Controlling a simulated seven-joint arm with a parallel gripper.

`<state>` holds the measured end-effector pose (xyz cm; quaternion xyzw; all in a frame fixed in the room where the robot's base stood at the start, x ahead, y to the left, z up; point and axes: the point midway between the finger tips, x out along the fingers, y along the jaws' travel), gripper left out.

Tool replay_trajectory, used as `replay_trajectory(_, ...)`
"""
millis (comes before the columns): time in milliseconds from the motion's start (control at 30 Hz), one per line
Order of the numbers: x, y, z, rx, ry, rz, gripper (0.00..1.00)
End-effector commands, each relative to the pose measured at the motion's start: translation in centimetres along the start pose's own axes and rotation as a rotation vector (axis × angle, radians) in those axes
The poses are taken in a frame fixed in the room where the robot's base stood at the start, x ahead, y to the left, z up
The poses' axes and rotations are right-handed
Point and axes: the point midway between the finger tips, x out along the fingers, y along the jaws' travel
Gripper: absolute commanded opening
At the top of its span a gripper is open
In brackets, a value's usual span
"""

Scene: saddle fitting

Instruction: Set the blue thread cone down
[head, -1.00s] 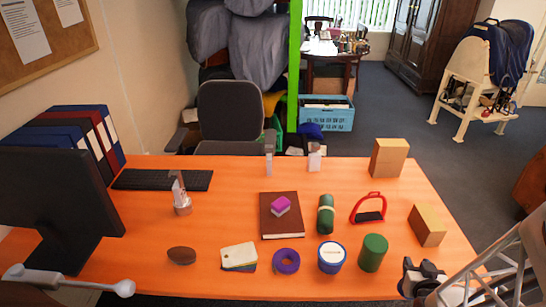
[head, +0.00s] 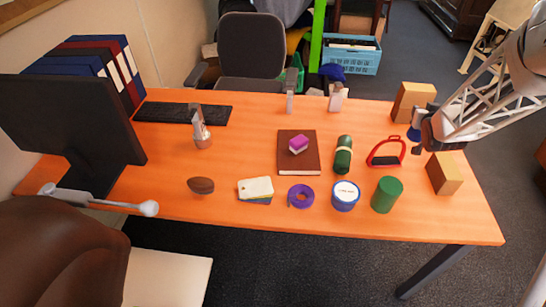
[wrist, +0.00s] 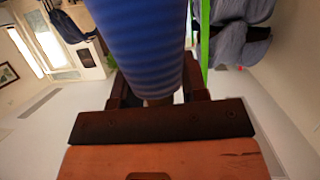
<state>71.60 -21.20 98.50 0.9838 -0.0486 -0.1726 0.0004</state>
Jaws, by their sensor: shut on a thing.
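The blue thread cone (wrist: 145,45) is large and ribbed in the wrist view, held between the dark fingers of my gripper (wrist: 157,97). In the head view a small patch of the blue cone (head: 413,134) shows at the end of my gripper (head: 418,128), over the right part of the orange desk (head: 240,135). The gripper is shut on the cone. Most of the cone is hidden by the gripper in the head view, and I cannot tell its height above the desk.
Close by are a red stirrup (head: 386,152), a tan block (head: 412,102) behind and another tan block (head: 443,174) in front.

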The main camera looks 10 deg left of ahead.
Motion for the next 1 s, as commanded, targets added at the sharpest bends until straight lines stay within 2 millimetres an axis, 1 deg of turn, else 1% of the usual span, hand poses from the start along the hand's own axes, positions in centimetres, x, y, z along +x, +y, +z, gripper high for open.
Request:
replay_trajectory(33, 0.8, -0.2, -0.6, -0.001, 0.002, -0.003, 0.01)
replay_trajectory(267, 3.4, -1.0, -2.7, -0.003, 0.003, -0.012, 0.01)
replay_trajectory(567, 3.6, -4.6, -2.2, -0.023, 0.003, -0.071, 0.01)
replay_trajectory(767, 3.5, -8.0, -1.6, -0.046, 0.004, -0.127, 0.01)
replay_trajectory(1000, 2.7, -13.4, -0.1, -0.087, 0.005, -0.220, 0.01)
